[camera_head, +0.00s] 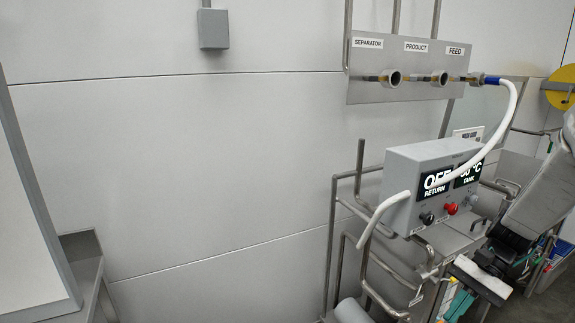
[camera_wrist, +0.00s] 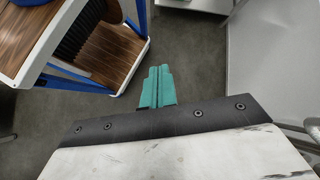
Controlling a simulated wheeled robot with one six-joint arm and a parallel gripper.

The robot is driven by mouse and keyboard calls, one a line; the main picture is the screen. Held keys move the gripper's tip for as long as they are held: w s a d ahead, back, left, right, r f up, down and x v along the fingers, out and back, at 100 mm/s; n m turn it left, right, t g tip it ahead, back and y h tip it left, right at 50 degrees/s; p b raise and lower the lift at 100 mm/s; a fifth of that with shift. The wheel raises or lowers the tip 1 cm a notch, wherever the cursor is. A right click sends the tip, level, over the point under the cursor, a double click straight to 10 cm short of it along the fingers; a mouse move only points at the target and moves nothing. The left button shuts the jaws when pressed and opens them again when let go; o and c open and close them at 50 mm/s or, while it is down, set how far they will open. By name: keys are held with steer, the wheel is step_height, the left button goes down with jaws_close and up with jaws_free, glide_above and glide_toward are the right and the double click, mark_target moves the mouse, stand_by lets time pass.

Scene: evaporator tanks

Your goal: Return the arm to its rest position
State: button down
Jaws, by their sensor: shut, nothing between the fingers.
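My gripper (camera_head: 457,307) is low at the right of the head view, below and right of the grey control box, with its teal fingers pointing down. In the wrist view the teal fingers (camera_wrist: 158,87) are pressed together with nothing held, over bare grey floor. My arm comes in from the right edge of the head view, bent down past the box's right side. The fingertips are partly cut off by the lower edge of the head view.
A control box (camera_head: 425,160) reading "OFF RETURN" stands on a pipe frame. A white hose (camera_head: 503,125) runs from the FEED port on the wall panel (camera_head: 405,55) across the box. A blue-framed wooden cart (camera_wrist: 85,60) stands left in the wrist view; a pale panel (camera_wrist: 275,60) stands right.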

steer(key=s+a+r+n+t+h, duration=0.2)
steer(key=s+a+r+n+h, duration=0.2)
steer(key=s+r, duration=0.4)
steer(key=s+a+r+n+t+h, duration=0.2)
steer(key=s+a+r+n, duration=0.3)
steer(key=s+r, duration=0.3)
steer(key=shift+a+r+t+h, duration=0.4)
steer(key=shift+a+r+h, duration=0.1)
steer(key=shift+r+h, duration=0.35)
steer(key=shift+f, duration=0.1)
